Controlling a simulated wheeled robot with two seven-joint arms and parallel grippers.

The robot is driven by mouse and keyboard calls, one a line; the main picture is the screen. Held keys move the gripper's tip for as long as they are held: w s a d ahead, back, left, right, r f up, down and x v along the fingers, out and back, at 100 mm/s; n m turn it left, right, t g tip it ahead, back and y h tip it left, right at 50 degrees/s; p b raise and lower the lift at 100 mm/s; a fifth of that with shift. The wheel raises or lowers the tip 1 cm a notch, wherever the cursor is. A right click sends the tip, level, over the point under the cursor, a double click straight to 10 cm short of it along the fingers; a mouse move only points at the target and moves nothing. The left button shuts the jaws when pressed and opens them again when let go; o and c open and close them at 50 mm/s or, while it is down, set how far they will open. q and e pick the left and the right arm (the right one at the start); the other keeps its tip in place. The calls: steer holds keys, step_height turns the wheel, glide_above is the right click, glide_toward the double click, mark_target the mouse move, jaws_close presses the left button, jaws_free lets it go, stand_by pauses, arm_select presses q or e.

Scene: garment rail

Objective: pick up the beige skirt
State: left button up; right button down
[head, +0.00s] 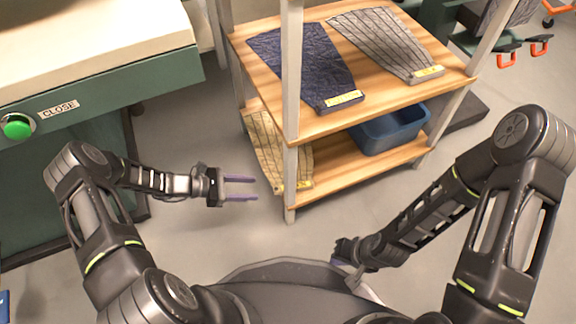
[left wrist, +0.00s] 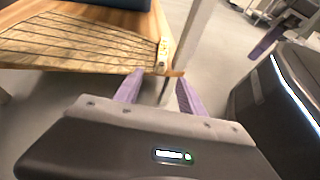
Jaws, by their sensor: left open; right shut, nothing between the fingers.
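The beige skirt (head: 268,148), with dark grid lines, lies flat on the lower wooden shelf at its left end, partly hidden behind the shelf post. A yellow-labelled bar is at its near end. It also shows in the left wrist view (left wrist: 85,45), at the upper left. My left gripper (head: 256,188) is open and empty, just left of the skirt's labelled end and apart from it. In the left wrist view its purple fingers (left wrist: 158,85) point toward the shelf edge and post. My right gripper (head: 340,258) is low near my base, shut and empty, partly hidden.
The metal shelf post (head: 291,110) stands close in front of the skirt. The upper shelf holds a navy garment (head: 300,62) and a grey garment (head: 380,40). A blue bin (head: 390,130) sits on the lower shelf. A green cabinet (head: 160,75) stands left. Floor between is clear.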

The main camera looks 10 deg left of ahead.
arm_select(q)
steer(key=shift+b+x, duration=0.4)
steer(key=shift+x, duration=0.9)
steer(key=b+x, duration=0.2)
steer(key=x, duration=0.3)
steer(key=shift+s+d, duration=0.1)
steer(key=shift+d, duration=0.05)
jaws_close()
stand_by(0.3)
